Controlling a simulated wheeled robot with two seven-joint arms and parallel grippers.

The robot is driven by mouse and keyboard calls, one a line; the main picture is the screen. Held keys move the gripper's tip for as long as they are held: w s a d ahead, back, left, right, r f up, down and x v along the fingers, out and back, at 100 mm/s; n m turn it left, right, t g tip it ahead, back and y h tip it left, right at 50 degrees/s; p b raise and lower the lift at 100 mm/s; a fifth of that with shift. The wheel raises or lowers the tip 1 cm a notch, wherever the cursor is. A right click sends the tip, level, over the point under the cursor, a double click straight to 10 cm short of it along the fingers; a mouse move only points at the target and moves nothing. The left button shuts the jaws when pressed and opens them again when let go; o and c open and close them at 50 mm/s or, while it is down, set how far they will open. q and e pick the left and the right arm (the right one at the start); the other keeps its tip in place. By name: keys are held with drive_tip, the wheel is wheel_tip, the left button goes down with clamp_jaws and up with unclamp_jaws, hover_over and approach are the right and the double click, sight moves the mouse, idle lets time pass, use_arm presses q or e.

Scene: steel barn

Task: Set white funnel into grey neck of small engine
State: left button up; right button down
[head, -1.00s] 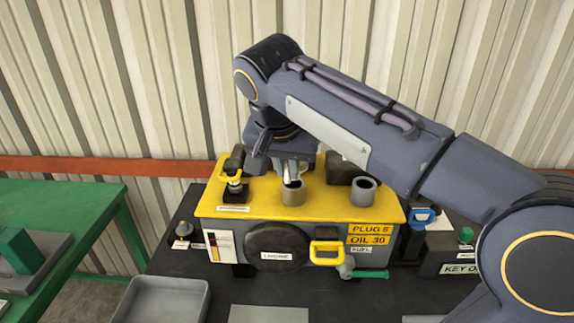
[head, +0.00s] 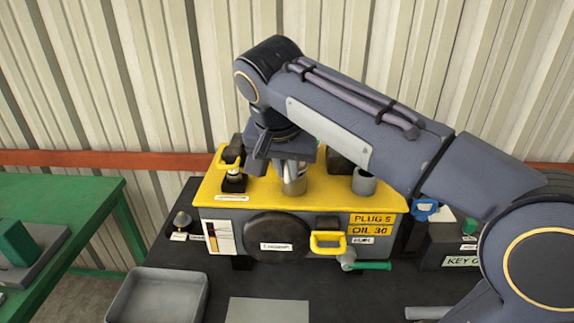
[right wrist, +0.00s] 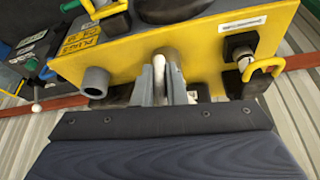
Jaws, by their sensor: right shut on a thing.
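The small engine is a yellow-topped block (head: 320,199) with a round dark disc on its front. One grey neck (head: 294,187) rises from the middle of its top, and a second grey neck (head: 363,183) stands to the right. My right gripper (head: 290,170) is right at the middle neck, pointing down and shut on the white funnel. Only a strip of the funnel (right wrist: 181,85) shows between the fingers in the right wrist view; the rest is hidden. I cannot tell whether the funnel sits inside the neck. My left gripper is out of view.
A yellow handle (head: 232,158) stands at the engine's top left, close to my gripper. A grey tray (head: 157,297) lies front left on the dark bench. A green table (head: 75,205) is further left. The ribbed wall is close behind.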

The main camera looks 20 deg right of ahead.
drive_tip(key=shift+f+b, duration=0.5)
drive_tip(key=shift+f, duration=0.15)
drive_tip(key=c, duration=1.4)
unclamp_jaws()
drive_tip(key=v, duration=0.7)
drive_tip(key=shift+s+r, duration=0.15)
drive_tip(key=shift+r, duration=0.15)
drive_tip(key=shift+r, duration=0.1)
